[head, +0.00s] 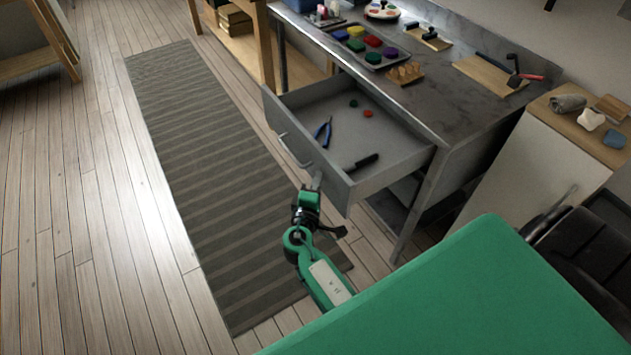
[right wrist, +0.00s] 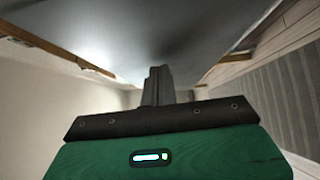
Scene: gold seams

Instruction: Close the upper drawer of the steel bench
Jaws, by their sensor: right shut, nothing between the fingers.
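The steel bench (head: 455,95) stands at the upper right in the head view. Its upper drawer (head: 310,150) is pulled out, with a bar handle (head: 290,152) on its front. In the right wrist view the shut fingers (right wrist: 158,86) point toward a grey surface. My left gripper is out of view.
A paint tray (head: 366,46), a wooden board (head: 488,74) and tools lie on the bench top. A striped rug (head: 190,130) covers floor before the drawer. A white cabinet (head: 535,160) stands to the right. The floor at left is clear.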

